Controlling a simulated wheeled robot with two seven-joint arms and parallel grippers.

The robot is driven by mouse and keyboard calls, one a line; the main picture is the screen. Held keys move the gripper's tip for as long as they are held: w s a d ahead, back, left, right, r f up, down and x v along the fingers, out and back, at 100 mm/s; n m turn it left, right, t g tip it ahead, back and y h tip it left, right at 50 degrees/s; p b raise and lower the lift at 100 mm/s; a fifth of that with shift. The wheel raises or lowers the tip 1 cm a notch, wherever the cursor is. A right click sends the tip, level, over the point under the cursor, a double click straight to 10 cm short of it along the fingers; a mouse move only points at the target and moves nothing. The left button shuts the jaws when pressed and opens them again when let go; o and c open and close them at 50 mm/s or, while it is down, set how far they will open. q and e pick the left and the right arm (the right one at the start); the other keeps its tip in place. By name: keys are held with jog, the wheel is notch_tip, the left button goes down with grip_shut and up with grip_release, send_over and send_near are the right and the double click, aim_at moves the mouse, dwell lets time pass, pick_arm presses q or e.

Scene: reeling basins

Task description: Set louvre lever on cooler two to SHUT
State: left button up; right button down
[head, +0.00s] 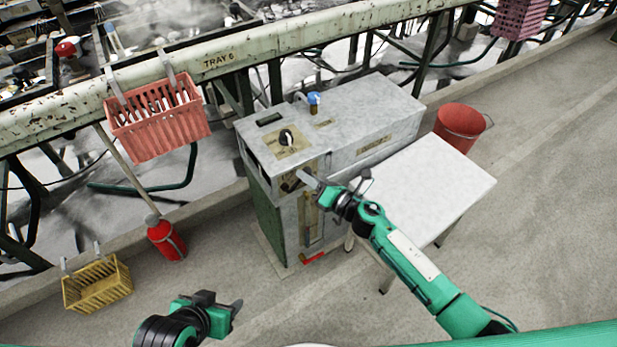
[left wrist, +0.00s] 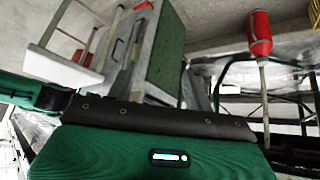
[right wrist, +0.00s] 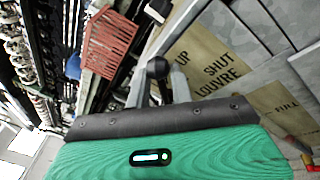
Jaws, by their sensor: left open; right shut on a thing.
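The cooler (head: 365,112) is a worn grey metal box with a green side in the middle of the head view. The louvre lever ends in a round black knob (right wrist: 157,67). The tan plate (right wrist: 212,62) beside it reads UP, SHUT and LOUVRE in the right wrist view. My right gripper (head: 318,186) is at the cooler's front face, shut on the lever, with the knob between its fingertips. The lever's shaft and exact setting are mostly hidden by the fingers. My left gripper (head: 222,304) is open and empty, low in front of the cooler.
A white table (head: 440,180) stands right of the cooler, with a red bucket (head: 460,124) behind it. A red basket (head: 158,118) hangs from the rail. A red cylinder (head: 166,240) and a yellow basket (head: 97,285) are at left.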

pick_arm(q)
jog(key=w+d+t+h+b, duration=0.3)
jog(key=d+t+h+b, duration=0.15)
jog(key=d+t, duration=0.35)
jog(key=w+a+r+t+b, duration=0.1)
jog(key=w+r+t, duration=0.3)
jog(key=r, duration=0.5)
jog(key=shift+r+t+b, duration=0.35)
jog(key=shift+t+b, duration=0.05)
jog(key=shift+b, duration=0.35)
pick_arm(e)
jog(key=shift+w+d+f+m+t, duration=0.2)
jog(key=shift+f+m+t, duration=0.25)
jog(key=shift+f+m, duration=0.75)
jog(key=shift+w+d+f+m+t, duration=0.1)
jog(key=shift+d+f+m+t, duration=0.35)
jog(key=shift+m, duration=1.5)
jog(key=shift+w+d+f+m+t, duration=0.15)
jog(key=shift+f+m+t, duration=0.25)
jog(key=shift+f+m, duration=0.85)
pick_arm(q)
jog(key=shift+w, duration=0.1)
pick_arm(e)
jog(key=shift+r+m, duration=0.3)
jog(key=shift+r, duration=0.05)
jog(key=c, duration=1.3)
grip_release()
jog(key=shift+y, duration=0.3)
jog(key=shift+o, duration=0.2)
